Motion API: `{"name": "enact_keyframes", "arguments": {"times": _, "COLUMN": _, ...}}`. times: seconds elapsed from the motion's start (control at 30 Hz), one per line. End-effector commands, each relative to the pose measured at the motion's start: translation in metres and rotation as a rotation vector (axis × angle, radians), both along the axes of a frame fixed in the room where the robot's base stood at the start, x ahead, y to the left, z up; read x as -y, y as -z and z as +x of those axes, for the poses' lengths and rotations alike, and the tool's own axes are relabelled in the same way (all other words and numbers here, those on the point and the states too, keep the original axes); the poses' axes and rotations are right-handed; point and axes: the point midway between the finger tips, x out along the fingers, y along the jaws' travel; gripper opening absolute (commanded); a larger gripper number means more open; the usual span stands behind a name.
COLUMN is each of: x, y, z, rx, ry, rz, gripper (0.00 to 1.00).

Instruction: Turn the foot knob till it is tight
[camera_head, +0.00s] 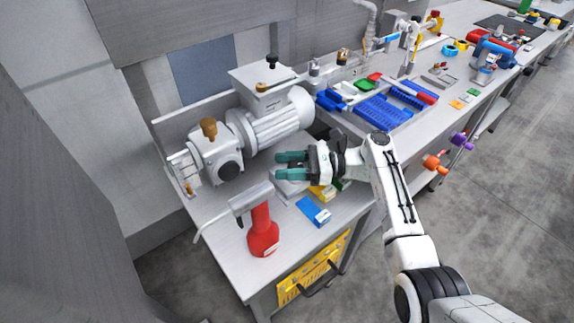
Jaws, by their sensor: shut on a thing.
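The grey pump and motor unit (268,125) stands on the bench at the left, with a box on top and a round black port on its near end. My gripper (277,166) has two green fingers that point left, just right of and below the motor, low over the bench. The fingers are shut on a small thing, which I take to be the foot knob. It is too small and too hidden between the fingers to make out, and its tightness cannot be seen.
A red bottle with a grey head (263,232) stands near the front bench edge. A blue box (313,211) and a yellow piece (322,192) lie below my gripper. Blue trays (384,112) fill the bench to the right. Brass and black knobs top the unit.

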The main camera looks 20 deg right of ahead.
Motion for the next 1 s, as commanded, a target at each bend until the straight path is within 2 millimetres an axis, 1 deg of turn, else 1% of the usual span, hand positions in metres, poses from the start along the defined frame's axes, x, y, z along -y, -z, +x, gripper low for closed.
{"name": "enact_keyframes", "arguments": {"times": 0.13, "x": 0.0, "y": 0.0003, "z": 0.0001, "rx": 0.0, "ry": 0.001, "rz": -0.001, "gripper": 0.17}}
{"name": "enact_keyframes", "arguments": {"times": 0.17, "x": 0.0, "y": 0.0003, "z": 0.0001, "rx": 0.0, "ry": 0.001, "rz": -0.001, "gripper": 0.5}}
{"name": "enact_keyframes", "arguments": {"times": 0.33, "x": 0.0, "y": 0.0003, "z": 0.0001, "rx": 0.0, "ry": 0.001, "rz": -0.001, "gripper": 0.66}}
{"name": "enact_keyframes", "arguments": {"times": 0.37, "x": 0.0, "y": 0.0003, "z": 0.0, "rx": 0.0, "ry": 0.001, "rz": -0.001, "gripper": 0.68}}
{"name": "enact_keyframes", "arguments": {"times": 0.83, "x": 0.0, "y": 0.0001, "z": -0.0001, "rx": 0.0, "ry": 0.004, "rz": 0.0, "gripper": 0.68}}
{"name": "enact_keyframes", "arguments": {"times": 1.0, "x": 0.0, "y": -0.0015, "z": -0.0001, "rx": -0.001, "ry": 0.057, "rz": 0.0, "gripper": 0.68}}
